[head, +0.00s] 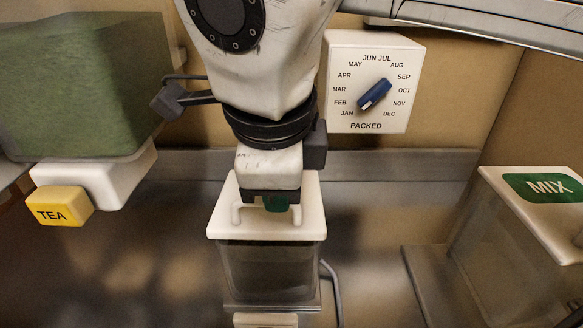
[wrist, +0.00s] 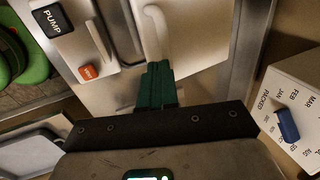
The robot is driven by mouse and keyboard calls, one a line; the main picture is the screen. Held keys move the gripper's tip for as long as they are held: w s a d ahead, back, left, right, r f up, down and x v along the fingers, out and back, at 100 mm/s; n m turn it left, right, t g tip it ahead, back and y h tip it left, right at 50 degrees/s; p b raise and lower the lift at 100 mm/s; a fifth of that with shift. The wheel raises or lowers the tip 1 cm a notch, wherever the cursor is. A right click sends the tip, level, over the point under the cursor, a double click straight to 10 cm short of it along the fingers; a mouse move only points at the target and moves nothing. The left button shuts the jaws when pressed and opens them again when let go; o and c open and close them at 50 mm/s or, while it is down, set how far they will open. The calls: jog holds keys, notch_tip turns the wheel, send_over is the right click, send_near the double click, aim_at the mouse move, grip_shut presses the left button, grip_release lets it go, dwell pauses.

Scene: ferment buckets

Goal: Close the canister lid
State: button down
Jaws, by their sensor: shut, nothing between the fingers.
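The canister (head: 268,272) stands in the middle of the head view, with dark see-through walls. Its white lid (head: 223,220) lies over its top; I cannot tell whether it is fully seated. A white looped handle (head: 237,213) rises from the lid, and it also shows in the wrist view (wrist: 154,28). My gripper (head: 276,203) is above the lid at the handle, pointing down. Its green fingers (wrist: 158,70) are shut together with nothing between them, close beside the handle; contact is unclear. My wrist hides the back of the lid.
A white PACKED month dial (head: 345,90) with a blue knob is on the back wall. A MIX-lidded container (head: 545,187) stands at right. The wrist view shows a PUMP label (wrist: 52,19) and orange button (wrist: 87,72).

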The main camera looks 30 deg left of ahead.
aim_at(277, 222)
jog(key=shift+s+d+f+b, duration=0.1)
jog(key=shift+s+f+b, duration=0.15)
jog(key=shift+f, duration=0.25)
jog(key=shift+s+d+f+b, duration=0.1)
jog(key=shift+s+f+b, duration=0.15)
jog(key=shift+f, duration=0.25)
jog(key=shift+s+d+f+b, duration=0.15)
jog(key=shift+f+b, duration=0.15)
jog(key=shift+f, duration=0.2)
jog(key=shift+s, duration=0.1)
